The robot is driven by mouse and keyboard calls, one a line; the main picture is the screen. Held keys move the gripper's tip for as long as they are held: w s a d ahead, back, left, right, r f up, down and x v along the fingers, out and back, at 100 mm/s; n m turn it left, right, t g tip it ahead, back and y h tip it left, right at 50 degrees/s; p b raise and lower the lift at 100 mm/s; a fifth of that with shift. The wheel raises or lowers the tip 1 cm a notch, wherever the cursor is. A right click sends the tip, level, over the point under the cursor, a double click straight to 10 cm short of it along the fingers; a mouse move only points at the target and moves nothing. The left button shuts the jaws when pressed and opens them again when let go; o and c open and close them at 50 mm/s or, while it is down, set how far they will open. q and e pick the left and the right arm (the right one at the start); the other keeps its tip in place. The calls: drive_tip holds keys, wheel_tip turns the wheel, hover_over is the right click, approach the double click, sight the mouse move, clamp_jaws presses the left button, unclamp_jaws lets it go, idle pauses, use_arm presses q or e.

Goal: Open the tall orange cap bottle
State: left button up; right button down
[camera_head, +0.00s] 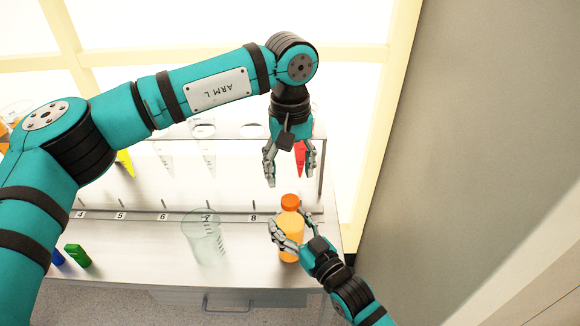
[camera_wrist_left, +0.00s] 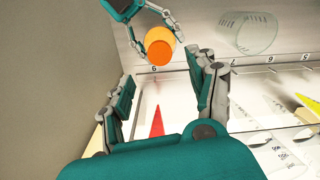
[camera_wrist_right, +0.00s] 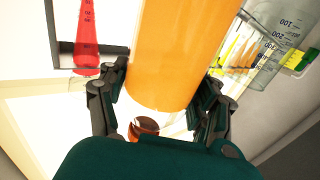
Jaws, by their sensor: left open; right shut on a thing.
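The tall bottle has an orange cap (camera_head: 289,202) and a lighter orange body (camera_head: 290,235). It stands upright at the front right of the shelf. My right gripper (camera_head: 288,226) is shut around the bottle's body from the right, and in the right wrist view the orange body (camera_wrist_right: 172,50) fills the space between its fingers. My left gripper (camera_head: 289,181) is open and empty above the cap, pointing down. In the left wrist view the cap (camera_wrist_left: 159,53) shows beyond and between the open fingers, apart from them.
A clear graduated beaker (camera_head: 205,242) stands just left of the bottle. Behind are a rack with clear conical tubes (camera_head: 164,157), a red one (camera_head: 300,158) and a yellow one (camera_head: 125,162). Green (camera_head: 77,255) and blue (camera_head: 57,258) blocks lie front left. A grey wall (camera_head: 480,130) is on the right.

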sight(290, 200)
use_arm(q)
drive_tip(key=m, duration=0.6)
drive_tip(key=shift+f+m, duration=0.1)
drive_tip(key=shift+m, duration=0.2)
drive_tip(key=shift+f, duration=3.9)
